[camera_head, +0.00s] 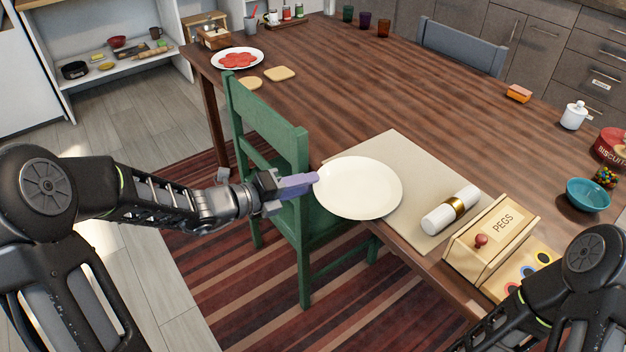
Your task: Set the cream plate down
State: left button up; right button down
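The cream plate (361,189) is round and looks about level, at the near edge of the wooden table, over part of a beige placemat (402,150). My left gripper (306,181) has its lavender fingers at the plate's left rim and looks shut on it. The plate's left part sticks out past the table edge, over the green chair. I cannot tell whether its underside touches the mat. My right gripper is not in view; only my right arm shows at the lower right.
A green chair (303,146) stands against the near table edge by my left gripper. A rolled white napkin (451,209) lies on the mat's right part. A wooden pegs box (491,239) stands right of it. The table's middle (390,95) is clear.

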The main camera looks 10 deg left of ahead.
pick_arm(q)
jog(key=p+v, duration=0.1)
jog(key=v, duration=0.8)
dwell(0.4)
jog(key=s+d+f+n+g+y, duration=0.2)
jog(key=s+d+f+n, duration=0.3)
jog(key=f+n, duration=0.5)
jog(key=s+d+f+n+g+y, duration=0.1)
jog(key=s+d+f+n+g, duration=0.4)
jog(key=s+f+n, duration=0.5)
jog(key=s+d+f+n+g+y, duration=0.2)
jog(key=s+d+f+n, duration=0.3)
jog(key=f+n, duration=0.6)
notch_tip(320, 180, down, 4)
jog(key=s+g, duration=0.1)
jog(key=s, duration=0.1)
jog(key=shift+s+d+n+g+y, duration=0.2)
jog(key=shift+s+n+g+y, duration=0.05)
jog(key=shift+n+g+y, duration=0.05)
jog(key=shift+r, duration=0.15)
